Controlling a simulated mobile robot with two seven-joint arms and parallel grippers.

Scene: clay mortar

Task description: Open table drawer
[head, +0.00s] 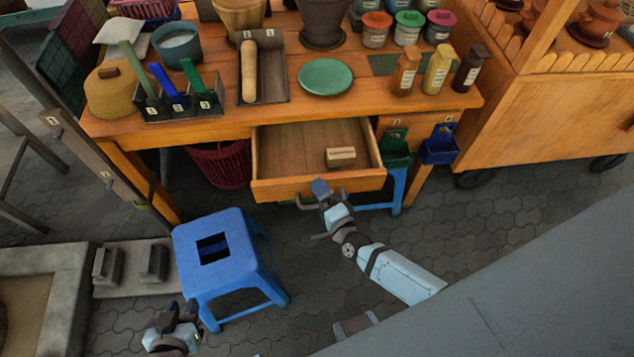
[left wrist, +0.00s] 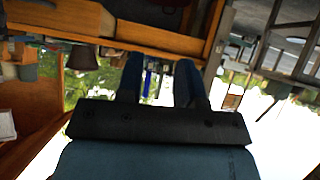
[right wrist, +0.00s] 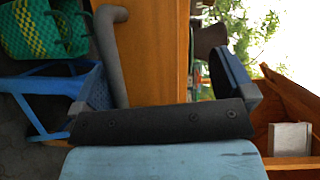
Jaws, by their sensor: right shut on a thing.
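The wooden table drawer (head: 290,186) is pulled out from under the table's front edge, and its inside shows. A small pale block (head: 341,157) lies in it; the block also shows in the right wrist view (right wrist: 290,138). My right gripper (head: 318,194) is at the drawer front, shut on the grey drawer handle (head: 303,204). The curved end of the handle also shows in the right wrist view (right wrist: 113,55). The exact contact is partly hidden. My left gripper (head: 174,311) is low at the bottom left, beyond the blue stool's near side, with its fingers apart and empty.
A blue stool (head: 212,228) stands left of the drawer, near my left gripper. The wooden table (head: 220,128) carries pots, bottles and a green plate (head: 326,77). A red basket (head: 220,165) sits under it. A wooden cart (head: 560,115) is at the right.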

